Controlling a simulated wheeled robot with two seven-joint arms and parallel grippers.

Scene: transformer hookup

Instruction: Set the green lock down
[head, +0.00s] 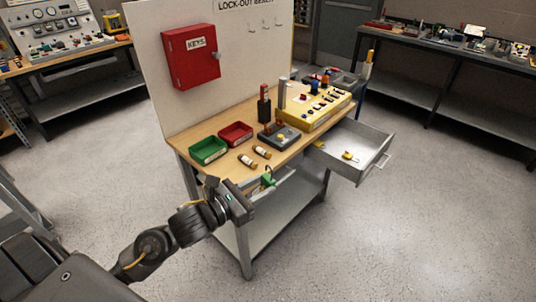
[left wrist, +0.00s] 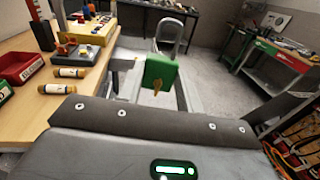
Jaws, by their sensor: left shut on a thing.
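The green lock (head: 268,180) is held out in front of the bench's near edge, above the lower shelf. In the left wrist view the lock (left wrist: 161,73) has its grey shackle (left wrist: 173,34) pointing away and a brass-coloured key in its near face. My left gripper (head: 262,184) is shut on the lock and holds it in the air, clear of the bench top. My right gripper is in neither view.
The wooden bench top (head: 222,170) carries a green bin (head: 208,150), a red bin (head: 236,134), two brown cylinders (head: 254,157), a dark switch box (head: 282,138) and a yellow panel (head: 318,107). An open drawer (head: 374,150) at the right holds a small yellow item.

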